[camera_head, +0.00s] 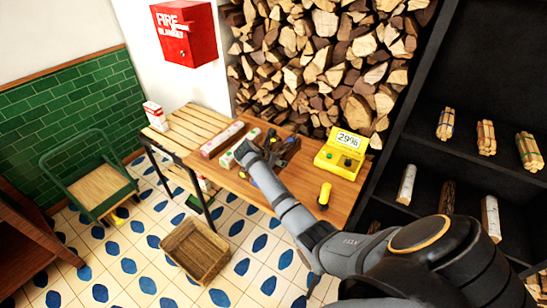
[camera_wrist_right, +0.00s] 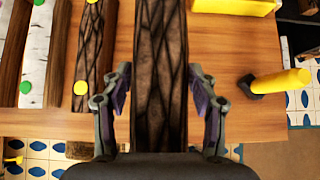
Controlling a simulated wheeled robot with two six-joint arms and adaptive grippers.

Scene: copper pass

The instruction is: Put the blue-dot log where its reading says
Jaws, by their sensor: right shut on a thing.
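My right gripper (camera_head: 262,160) reaches over the wooden table (camera_head: 228,180). In the right wrist view, the right gripper (camera_wrist_right: 160,105) is shut on a dark, cracked-bark log (camera_wrist_right: 160,50) that runs between its fingers. No dot shows on the visible part of this log. The yellow meter (camera_head: 340,155) stands at the table's right end, and its display appears to read 29%. A yellow handheld piece (camera_head: 324,195) stands in front of it and also shows in the right wrist view (camera_wrist_right: 280,81). My left gripper is not in view.
Left of the held log lie a dark log with a yellow dot (camera_wrist_right: 88,50) and a birch log with a green dot (camera_wrist_right: 30,60). A slatted rack (camera_head: 195,125) adjoins the table. An empty-looking crate (camera_head: 193,252) sits on the floor. Dark shelves (camera_head: 455,160) hold bundles and logs.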

